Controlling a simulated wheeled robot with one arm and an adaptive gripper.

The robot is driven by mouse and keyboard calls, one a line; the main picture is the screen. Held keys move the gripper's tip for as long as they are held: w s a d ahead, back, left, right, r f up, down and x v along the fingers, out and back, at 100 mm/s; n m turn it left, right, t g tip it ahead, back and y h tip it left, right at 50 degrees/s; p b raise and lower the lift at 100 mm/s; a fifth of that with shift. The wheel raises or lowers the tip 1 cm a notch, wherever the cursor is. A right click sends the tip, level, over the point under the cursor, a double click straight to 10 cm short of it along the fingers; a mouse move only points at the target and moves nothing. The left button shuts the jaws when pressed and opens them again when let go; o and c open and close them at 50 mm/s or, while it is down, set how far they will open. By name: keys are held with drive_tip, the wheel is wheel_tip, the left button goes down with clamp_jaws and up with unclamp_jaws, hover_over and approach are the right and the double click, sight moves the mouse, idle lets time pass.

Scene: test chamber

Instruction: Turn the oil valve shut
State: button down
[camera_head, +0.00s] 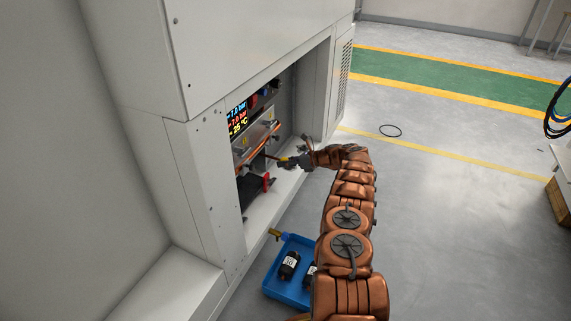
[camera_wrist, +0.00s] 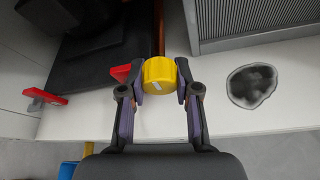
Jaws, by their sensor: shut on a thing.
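A yellow cylindrical knob (camera_wrist: 158,73) with a small white mark sits at the end of an orange-brown pipe (camera_wrist: 158,30) in the wrist view. I take it to be the oil valve's knob. My gripper (camera_wrist: 160,82) is shut on it, one finger on each side. In the head view my gripper (camera_head: 295,160) reaches into the cabinet's open bay from the right, and the yellow knob (camera_head: 284,159) shows small at its tips. The exact turn of the valve cannot be told.
Red parts (camera_wrist: 121,73) sit close left of the knob, beside a black block (camera_wrist: 95,65). A display (camera_head: 237,118) is lit in the cabinet (camera_head: 190,170). A dark patch (camera_wrist: 251,85) marks the ledge. A blue tray (camera_head: 284,291) with black containers (camera_head: 289,265) stands below.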

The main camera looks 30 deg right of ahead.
drive_tip(key=shift+w+r, duration=0.1)
drive_tip(key=shift+r, duration=0.05)
drive_tip(key=c, duration=0.8)
unclamp_jaws()
drive_tip(key=shift+s+d, duration=0.15)
drive_tip(key=shift+s, duration=0.05)
drive_tip(key=v, duration=1.1)
drive_tip(key=shift+s+d, duration=0.15)
drive_tip(key=shift+s, duration=0.15)
